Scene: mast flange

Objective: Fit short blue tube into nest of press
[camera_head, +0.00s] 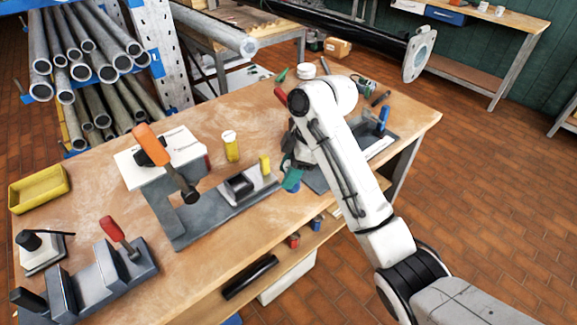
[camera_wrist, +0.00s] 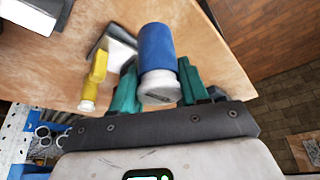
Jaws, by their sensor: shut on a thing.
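The short blue tube (camera_wrist: 156,50) stands out between my teal fingers in the wrist view, its pale end towards the camera. My gripper (camera_wrist: 157,86) is shut on it. In the head view my gripper (camera_head: 291,180) is above the bench's front edge, right of the grey press fixture (camera_head: 195,222); the arm and fingers hide most of the tube. The tube is apart from the block.
An orange-handled lever (camera_head: 150,145) rises over the fixture's left part. A yellow cylinder (camera_head: 231,146) stands behind the block. A red-handled fixture (camera_head: 105,270) and a yellow bin (camera_head: 38,188) are at left. A blue-handled item (camera_head: 384,118) stands behind my arm.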

